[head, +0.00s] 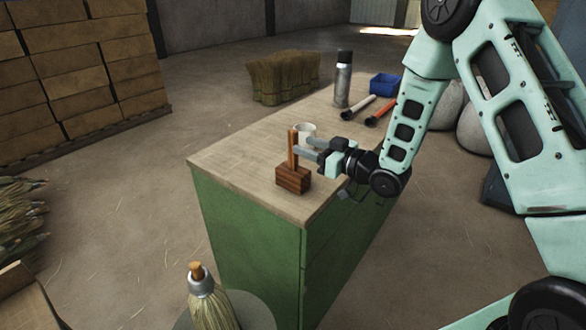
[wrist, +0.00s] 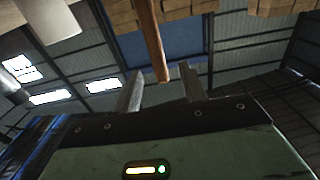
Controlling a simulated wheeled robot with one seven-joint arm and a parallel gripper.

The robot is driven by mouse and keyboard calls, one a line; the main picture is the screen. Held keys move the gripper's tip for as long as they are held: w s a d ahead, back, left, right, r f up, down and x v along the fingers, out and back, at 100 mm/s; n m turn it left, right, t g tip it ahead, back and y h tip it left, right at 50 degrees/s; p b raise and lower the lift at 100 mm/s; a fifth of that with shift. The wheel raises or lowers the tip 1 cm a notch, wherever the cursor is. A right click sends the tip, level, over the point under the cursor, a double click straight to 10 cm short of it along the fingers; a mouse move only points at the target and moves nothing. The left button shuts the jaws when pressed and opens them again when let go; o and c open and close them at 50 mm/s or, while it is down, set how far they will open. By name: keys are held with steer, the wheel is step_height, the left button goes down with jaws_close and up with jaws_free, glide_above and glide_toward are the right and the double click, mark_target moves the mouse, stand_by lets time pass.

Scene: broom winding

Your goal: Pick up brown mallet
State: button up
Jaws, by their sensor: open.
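The brown mallet stands head-down on the near end of the workbench, its block head (head: 293,179) on the wood and its handle (head: 291,149) pointing up. My gripper (head: 301,148) is open, reaching in from the right at the height of the handle. In the wrist view the handle (wrist: 153,42) appears beyond and between the two open fingertips (wrist: 160,84). Whether the fingers touch the handle cannot be told. The mallet's head is out of the wrist view's clear sight.
A white cup (head: 305,131) stands just behind the mallet. A metal spray can (head: 343,80), a blue bin (head: 384,84) and dark-headed tools (head: 371,118) are farther back on the workbench (head: 240,155). A broom (head: 208,300) stands in front. The bench's left side is clear.

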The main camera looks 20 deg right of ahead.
mark_target(297, 143)
steer(key=shift+p+x, duration=1.4)
steer(key=shift+x, duration=2.15)
steer(key=shift+d+f, duration=0.1)
jaws_close()
